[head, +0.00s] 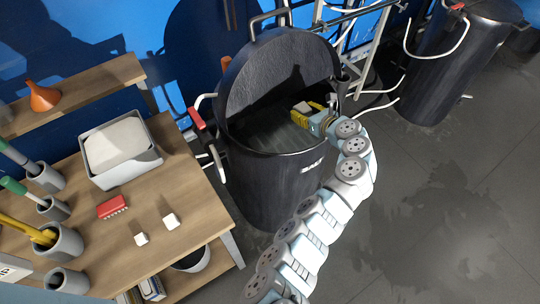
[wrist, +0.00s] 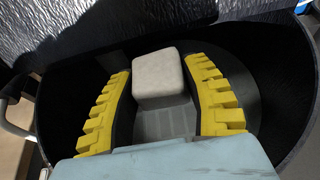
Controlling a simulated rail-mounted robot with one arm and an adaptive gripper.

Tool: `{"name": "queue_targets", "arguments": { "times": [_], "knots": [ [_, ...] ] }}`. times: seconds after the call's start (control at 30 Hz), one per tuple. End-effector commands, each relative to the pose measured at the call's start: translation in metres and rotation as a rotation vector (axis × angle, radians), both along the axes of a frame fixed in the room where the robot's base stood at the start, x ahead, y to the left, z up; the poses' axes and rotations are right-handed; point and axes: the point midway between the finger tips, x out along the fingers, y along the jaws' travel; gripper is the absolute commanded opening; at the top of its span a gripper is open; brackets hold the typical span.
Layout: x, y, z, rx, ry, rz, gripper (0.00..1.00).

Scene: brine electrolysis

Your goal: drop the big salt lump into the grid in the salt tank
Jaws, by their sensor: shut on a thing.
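The big salt lump (head: 303,107) is a pale block held between the yellow fingers of my gripper (head: 309,109). In the wrist view the lump (wrist: 158,80) sits between both fingers, toward their tips. My gripper is shut on it, over the open mouth of the black salt tank (head: 270,185), toward the right side. The tank's round lid (head: 275,70) stands raised at the back. A dark, faintly lined surface, perhaps the grid (head: 272,132), shows inside the tank. Below the lump in the wrist view is a grey ribbed patch; I cannot tell if it is the grid.
A wooden table (head: 190,235) at left bears a white-filled tray (head: 158,170), a red block (head: 112,207), two small white cubes (head: 170,221) and several grey cups. An orange funnel (head: 44,97) is on the shelf behind. Another dark tank (head: 455,70) stands at right. Open floor lies right of my arm.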

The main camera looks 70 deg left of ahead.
Motion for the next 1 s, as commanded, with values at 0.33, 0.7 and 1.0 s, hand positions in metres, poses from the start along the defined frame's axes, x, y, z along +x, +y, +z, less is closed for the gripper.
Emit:
{"name": "queue_targets", "arguments": {
  "times": [0.33,0.7,1.0],
  "knots": [
    [-0.0004,0.0003,-0.0095,0.001,0.001,0.001,0.3],
    [-0.0004,0.0002,-0.0091,0.001,0.001,0.001,0.78],
    [0.0016,-0.0045,-0.0068,0.002,-0.001,-0.001,0.78]
  ]
}}
